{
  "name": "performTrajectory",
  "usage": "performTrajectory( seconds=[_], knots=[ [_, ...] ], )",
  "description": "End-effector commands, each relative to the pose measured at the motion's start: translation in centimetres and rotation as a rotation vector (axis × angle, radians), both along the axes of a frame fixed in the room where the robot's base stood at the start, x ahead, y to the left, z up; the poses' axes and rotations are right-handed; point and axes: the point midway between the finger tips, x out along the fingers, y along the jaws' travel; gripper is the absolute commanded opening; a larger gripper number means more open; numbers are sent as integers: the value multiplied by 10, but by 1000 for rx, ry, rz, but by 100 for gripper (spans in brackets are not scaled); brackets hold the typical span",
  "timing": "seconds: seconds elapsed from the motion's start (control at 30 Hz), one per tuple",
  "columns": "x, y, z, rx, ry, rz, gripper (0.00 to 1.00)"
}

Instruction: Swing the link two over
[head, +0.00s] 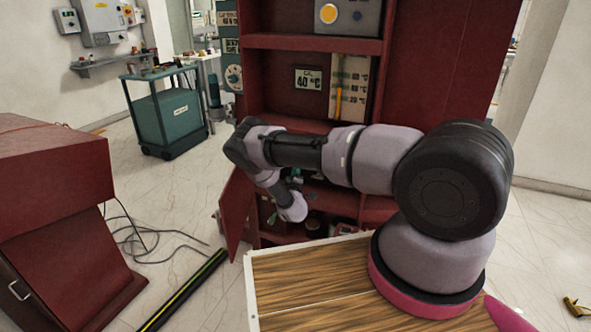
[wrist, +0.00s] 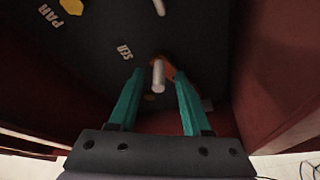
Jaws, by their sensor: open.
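In the wrist view, a link (wrist: 159,76) shows as a pale round peg with an orange part beside it, on the dark panel (wrist: 100,60) inside the cabinet. My gripper (wrist: 159,90) is open, its two teal fingers on either side of the peg. I cannot tell whether either finger touches it. Raised letters that look like SER (wrist: 125,52) and PAR (wrist: 51,15) are on the panel. Another pale peg (wrist: 159,7) is cut off at the top edge. In the head view, my arm reaches into the lower cabinet bay, and the link cannot be made out there.
The dark red cabinet (head: 430,60) has a lower door (head: 237,208) standing open at left. Red cabinet walls (wrist: 275,60) flank my gripper. A red desk-like unit (head: 50,180) stands left, with loose cables (head: 140,240) on the floor. A green cart (head: 167,118) stands farther back.

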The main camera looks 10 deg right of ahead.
Motion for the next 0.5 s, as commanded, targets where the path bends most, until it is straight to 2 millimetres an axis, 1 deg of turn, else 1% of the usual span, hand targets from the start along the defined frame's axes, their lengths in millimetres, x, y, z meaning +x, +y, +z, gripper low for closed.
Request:
performTrajectory(
  seconds=[0.07, 0.17, 0.4, 0.5],
  knots=[
    [-4, 2, -1, -1, 1, 0, 49],
    [-17, 6, -4, -1, 3, 2, 49],
    [-63, 19, -12, -3, 3, 4, 49],
    [-80, 23, -15, -3, 3, 4, 49]
  ],
)
